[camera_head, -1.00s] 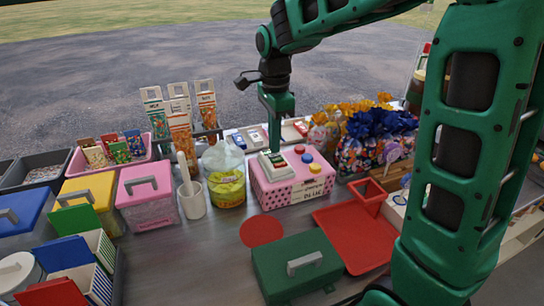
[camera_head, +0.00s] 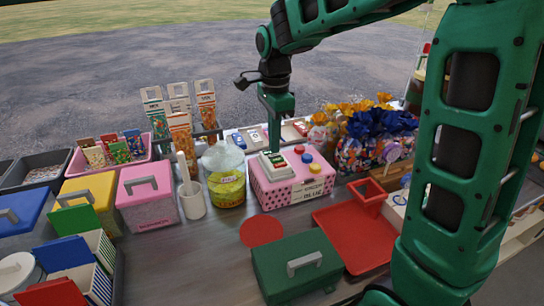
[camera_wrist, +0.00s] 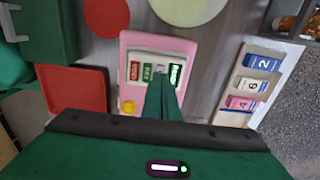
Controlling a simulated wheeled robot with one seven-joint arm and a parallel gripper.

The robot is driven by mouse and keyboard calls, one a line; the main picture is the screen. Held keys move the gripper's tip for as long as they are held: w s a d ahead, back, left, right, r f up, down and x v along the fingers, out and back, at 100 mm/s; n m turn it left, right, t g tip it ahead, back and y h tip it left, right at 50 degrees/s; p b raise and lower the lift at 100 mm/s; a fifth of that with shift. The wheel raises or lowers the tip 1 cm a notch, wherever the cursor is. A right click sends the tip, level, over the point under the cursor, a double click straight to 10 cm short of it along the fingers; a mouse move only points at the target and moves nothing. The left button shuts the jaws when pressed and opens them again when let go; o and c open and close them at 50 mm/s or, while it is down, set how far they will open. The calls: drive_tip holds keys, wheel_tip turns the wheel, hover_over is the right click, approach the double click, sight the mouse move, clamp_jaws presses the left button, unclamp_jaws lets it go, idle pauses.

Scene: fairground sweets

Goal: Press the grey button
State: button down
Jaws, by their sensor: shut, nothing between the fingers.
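In the wrist view the pink box (camera_wrist: 186,45) shows the yellow button (camera_wrist: 128,107) and the labelled panel (camera_wrist: 135,70). My gripper (camera_head: 275,150) is shut, pointing down over the panel; I cannot tell whether it touches. In the wrist view its fingers (camera_wrist: 163,82) cover part of the box. I cannot make out a grey button.
A clear jar (camera_head: 225,190) stands left of the pink box. A green case (camera_head: 270,255) and red tray (camera_head: 350,225) are in front. Flower-topped sweet bags (camera_head: 370,150) stand right. Number cards (camera_wrist: 247,84) in a holder lie beyond the box.

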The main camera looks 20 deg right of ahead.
sight(275, 155)
drive_tip(key=shift+f, duration=0.65)
wheel_tip(275, 155, up, 8)
idle(1.0)
drive_tip(key=shift+d, duration=0.1)
drive_tip(key=s+d+f+n, duration=0.3)
drive_tip(key=s+d+n, duration=0.2)
drive_tip(key=s+d, duration=0.75)
drive_tip(key=s+d+f+n, duration=0.2)
drive_tip(key=s+f+n, duration=0.1)
drive_tip(key=s, duration=0.5)
drive_tip(key=s+d+f+n, duration=0.2)
drive_tip(key=s+f+n, duration=0.1)
drive_tip(key=s, duration=0.5)
drive_tip(key=shift+s+d+f+n, duration=0.2)
drive_tip(key=shift+s+f+n, duration=0.15)
drive_tip(key=shift+f, duration=0.35)
